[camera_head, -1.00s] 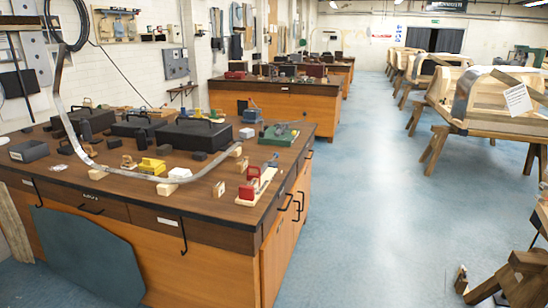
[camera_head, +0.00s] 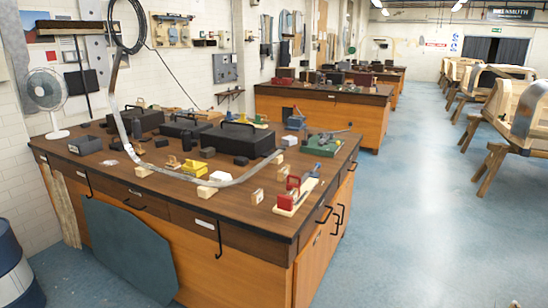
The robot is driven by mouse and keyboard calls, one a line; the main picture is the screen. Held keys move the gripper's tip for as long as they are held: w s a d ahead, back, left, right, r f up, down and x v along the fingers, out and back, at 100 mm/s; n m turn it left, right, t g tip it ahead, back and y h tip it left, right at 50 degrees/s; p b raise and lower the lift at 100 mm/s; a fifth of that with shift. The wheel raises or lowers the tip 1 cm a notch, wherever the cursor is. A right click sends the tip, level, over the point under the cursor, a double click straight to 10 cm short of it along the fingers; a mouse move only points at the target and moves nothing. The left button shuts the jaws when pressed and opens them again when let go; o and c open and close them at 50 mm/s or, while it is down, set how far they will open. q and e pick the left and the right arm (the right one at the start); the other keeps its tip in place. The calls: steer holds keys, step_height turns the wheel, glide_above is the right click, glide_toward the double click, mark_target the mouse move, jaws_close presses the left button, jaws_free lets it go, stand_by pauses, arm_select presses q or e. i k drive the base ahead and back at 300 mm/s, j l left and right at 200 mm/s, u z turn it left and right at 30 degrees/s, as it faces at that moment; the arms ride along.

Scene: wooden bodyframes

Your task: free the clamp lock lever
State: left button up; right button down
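A small device with red parts (camera_head: 293,184) sits on a pale wooden base (camera_head: 284,210) near the front right corner of the workbench. It looks like a clamp, but its lever is too small to make out. Neither of my grippers is in view.
The brown-topped workbench (camera_head: 150,196) holds black cases (camera_head: 236,140), a yellow block (camera_head: 194,168) and a curved metal strip (camera_head: 128,148). A blue panel (camera_head: 125,245) leans on its front. Blue floor (camera_head: 420,190) is open at right.

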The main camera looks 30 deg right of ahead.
mark_target(317, 166)
steer(key=i+l+u, duration=0.15)
steer(key=l+u, duration=0.45)
steer(key=l, duration=0.2)
steer(key=i+l+u, duration=0.1)
steer(key=l+u, duration=0.2)
steer(key=l, duration=0.15)
steer(key=l+u, duration=0.1)
steer(key=l, duration=1.1)
steer(key=l+u, duration=0.15)
steer(key=l, duration=1.1)
steer(key=k+l+u, duration=0.1)
steer(key=l, duration=1.1)
